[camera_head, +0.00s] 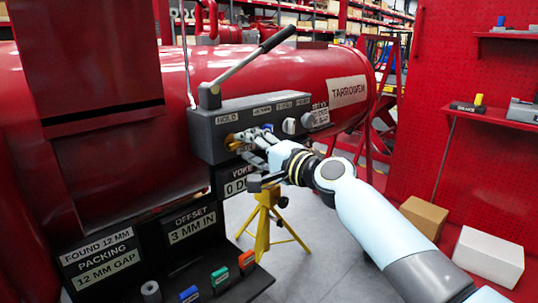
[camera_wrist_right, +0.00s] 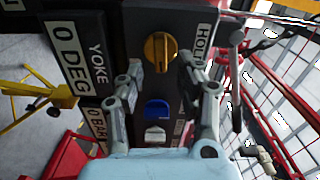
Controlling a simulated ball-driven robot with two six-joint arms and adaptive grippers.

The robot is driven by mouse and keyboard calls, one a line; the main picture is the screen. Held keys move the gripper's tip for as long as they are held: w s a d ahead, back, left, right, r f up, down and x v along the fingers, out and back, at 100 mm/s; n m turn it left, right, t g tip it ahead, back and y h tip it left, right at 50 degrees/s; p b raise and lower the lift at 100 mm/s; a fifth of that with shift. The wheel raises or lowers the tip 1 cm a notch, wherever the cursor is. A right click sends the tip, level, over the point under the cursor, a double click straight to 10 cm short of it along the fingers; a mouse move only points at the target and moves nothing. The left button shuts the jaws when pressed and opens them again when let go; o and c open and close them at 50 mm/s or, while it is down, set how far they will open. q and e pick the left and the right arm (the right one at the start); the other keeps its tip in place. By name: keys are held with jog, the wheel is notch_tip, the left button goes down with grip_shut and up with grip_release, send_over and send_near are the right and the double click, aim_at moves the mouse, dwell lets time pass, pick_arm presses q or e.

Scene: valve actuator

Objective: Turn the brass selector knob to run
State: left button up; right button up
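The brass selector knob (camera_head: 232,142) is on the front of a dark grey control box (camera_head: 207,146), under a label reading HOLD. In the right wrist view the round knob (camera_wrist_right: 160,52) with its raised grip bar shows clearly. My right gripper (camera_head: 247,144) is in front of the knob and partly covers it in the head view. In the wrist view its fingers (camera_wrist_right: 161,68) are open, with one tip on each side of the knob's lower part. A gap shows on both sides, and I cannot tell how deep the tips reach. My left gripper is not in view.
A blue knob (camera_wrist_right: 157,109) and a white knob (camera_wrist_right: 155,135) sit beside the brass one. A long lever (camera_head: 250,60) rises from the box top. A yellow stand (camera_head: 262,230) is below. A red tank (camera_head: 290,70) lies behind.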

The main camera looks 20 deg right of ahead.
jog(key=v, duration=1)
jog(key=s+d+f+g+h, duration=0.15)
jog(key=s+f, duration=0.35)
jog(key=f, duration=0.7)
jog(key=s+d+f+n+g+h, duration=0.1)
jog(key=s+f+g, duration=0.25)
jog(key=f, duration=0.75)
jog(key=s+d+f+g+h, duration=0.15)
jog(key=s+f, duration=0.45)
jog(key=f, duration=0.6)
jog(key=s+d+f+n+g+h, duration=0.15)
jog(key=s+f+n+g, duration=0.3)
jog(key=s+f, duration=1)
jog(key=s+f+n+g, duration=0.2)
jog(key=s+f+n, duration=0.1)
jog(key=s, duration=0.9)
jog(key=s+f+n+g+h, duration=0.1)
jog(key=s+f+n+g, duration=0.2)
jog(key=s, duration=0.8)
jog(key=shift+s+d+f+n, duration=0.35)
jog(key=shift+n, duration=0.6)
